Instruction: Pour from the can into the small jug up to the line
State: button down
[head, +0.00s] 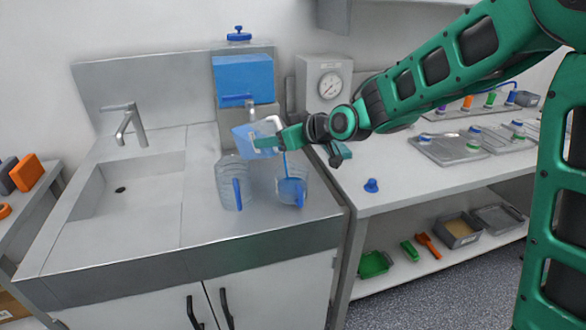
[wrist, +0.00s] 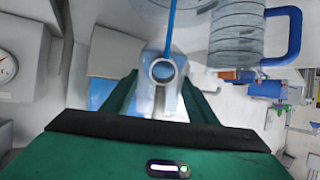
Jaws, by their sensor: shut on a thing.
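My gripper (head: 283,138) is shut on the can (head: 248,137), a pale blue vessel, and holds it tilted above the counter. A thin blue stream (head: 285,164) falls from the can's spout into the small jug (head: 291,190). The small jug is clear with a blue handle and stands upright, with blue liquid in its lower part. Its line is too small to make out. In the wrist view the round spout mouth (wrist: 163,70) shows between my gripper's fingers (wrist: 156,98), with the blue stream leaving it.
A larger clear jug (head: 228,182) with a blue handle stands just left of the small jug. A blue tank (head: 243,78) is behind the can. A sink (head: 125,188) is at left. A blue stopper (head: 371,185) lies on the right-hand bench.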

jog(key=shift+r+b, duration=0.35)
jog(key=shift+r, duration=0.1)
dwell(0.4)
